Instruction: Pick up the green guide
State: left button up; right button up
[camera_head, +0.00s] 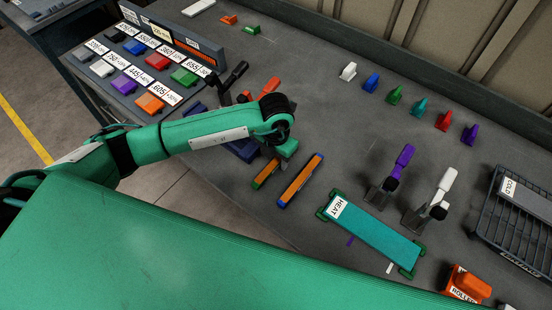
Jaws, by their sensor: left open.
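A short bar with an orange face and green ends (264,174) lies on the grey bench, partly hidden by my left gripper; it looks like the green guide. A longer orange bar with blue ends (301,180) lies beside it to the right. My left gripper (277,160) points down at the upper end of the green-ended bar and is open. I cannot tell whether its fingers are around the bar or just above it. My right gripper is not in view.
A teal HEAT plate (372,231) lies to the right. Purple (399,165) and white (445,185) handled clamps stand behind it. Several coloured blocks (396,94) line the back. A labelled tray (150,60) is at left, a dark COLD rack (515,215) at right.

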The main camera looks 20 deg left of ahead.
aim_at(276, 161)
pick_arm(q)
jog(key=shift+f, duration=0.55)
grip_shut()
jog(key=shift+r, duration=0.15)
jog(key=shift+r, duration=0.3)
notch_tip(276, 161, up, 19)
jog(key=b, duration=0.4)
jog(key=shift+r, duration=0.1)
